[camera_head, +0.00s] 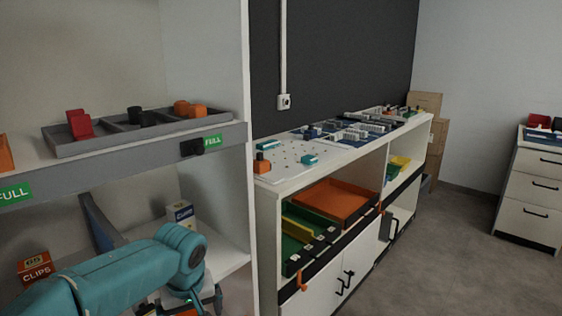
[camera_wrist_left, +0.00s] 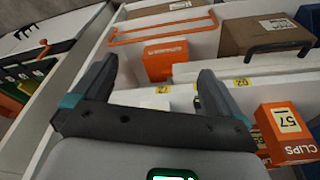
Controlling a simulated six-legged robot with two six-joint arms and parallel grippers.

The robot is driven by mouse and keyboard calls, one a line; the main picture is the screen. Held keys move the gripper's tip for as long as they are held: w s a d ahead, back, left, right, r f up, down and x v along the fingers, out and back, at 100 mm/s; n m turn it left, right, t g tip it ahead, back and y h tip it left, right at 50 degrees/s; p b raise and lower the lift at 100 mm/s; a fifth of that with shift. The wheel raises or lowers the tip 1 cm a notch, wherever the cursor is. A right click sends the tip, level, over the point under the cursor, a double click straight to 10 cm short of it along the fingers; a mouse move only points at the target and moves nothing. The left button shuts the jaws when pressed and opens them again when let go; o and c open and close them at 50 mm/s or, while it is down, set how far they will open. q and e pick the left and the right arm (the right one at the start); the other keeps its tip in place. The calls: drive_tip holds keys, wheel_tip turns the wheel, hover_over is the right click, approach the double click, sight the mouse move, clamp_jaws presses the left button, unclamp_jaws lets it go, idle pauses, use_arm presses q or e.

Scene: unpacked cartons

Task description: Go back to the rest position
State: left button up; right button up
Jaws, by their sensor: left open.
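My left arm (camera_head: 125,270) is teal and comes in from the lower left in the head view. Its gripper (camera_head: 190,304) hangs at the bottom edge, in front of the shelf unit, and is partly cut off. In the left wrist view the gripper (camera_wrist_left: 156,70) is open, its two dark fingers wide apart with nothing held between them. An orange box (camera_wrist_left: 165,58) shows beyond the fingertips, apparently apart from them. My right gripper is in neither view.
A grey tray (camera_head: 70,148) sits above. A white cabinet (camera_head: 310,296) stands to the right. The floor (camera_head: 450,255) beyond is clear.

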use_arm(q)
drive_tip(key=s+d+f+m+g+h, duration=0.1)
drive_tip(key=s+d+f, duration=0.15)
drive_tip(key=f, duration=0.55)
drive_tip(key=s+d+f+m+h, duration=0.1)
drive_tip(key=s+f+h, duration=0.15)
drive_tip(key=f, duration=0.55)
drive_tip(key=s+d+f+m+g+h, duration=0.1)
drive_tip(key=s+d+f, duration=0.1)
drive_tip(key=s+f, duration=1.55)
drive_tip(key=s, duration=0.4)
wheel_tip(320, 180, up, 21)
drive_tip(key=p, duration=2.1)
drive_tip(key=shift+w+d+h, duration=0.35)
drive_tip(key=shift+w+d, duration=0.05)
drive_tip(key=shift+w, duration=0.05)
